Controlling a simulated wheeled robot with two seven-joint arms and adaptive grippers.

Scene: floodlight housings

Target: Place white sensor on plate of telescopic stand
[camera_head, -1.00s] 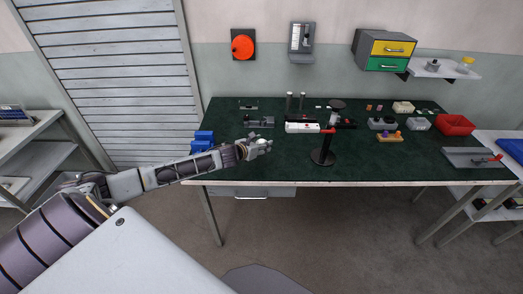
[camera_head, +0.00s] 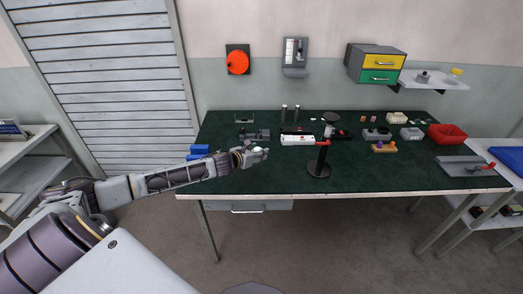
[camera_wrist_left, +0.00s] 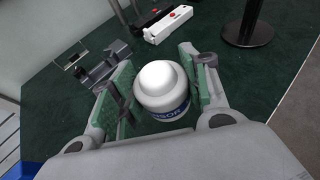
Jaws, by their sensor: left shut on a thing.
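The white sensor (camera_wrist_left: 162,88) is a round white body with a domed top and a blue label band. My left gripper (camera_wrist_left: 160,90) is shut on it, with green-padded fingers on both sides. In the head view my left gripper (camera_head: 262,154) holds the sensor above the front left part of the table. The telescopic stand (camera_head: 320,160) is black with a round base, a red lever and a round plate (camera_head: 332,116) on top. It stands to the right of the gripper, apart from it. Its base (camera_wrist_left: 247,32) shows in the left wrist view. My right gripper is not in view.
A white device (camera_head: 298,140) lies just left of the stand, and a grey metal fixture (camera_head: 254,134) lies behind the gripper. Blue boxes (camera_head: 199,150) are at the left table edge. A red bin (camera_head: 447,133) and small parts are on the right.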

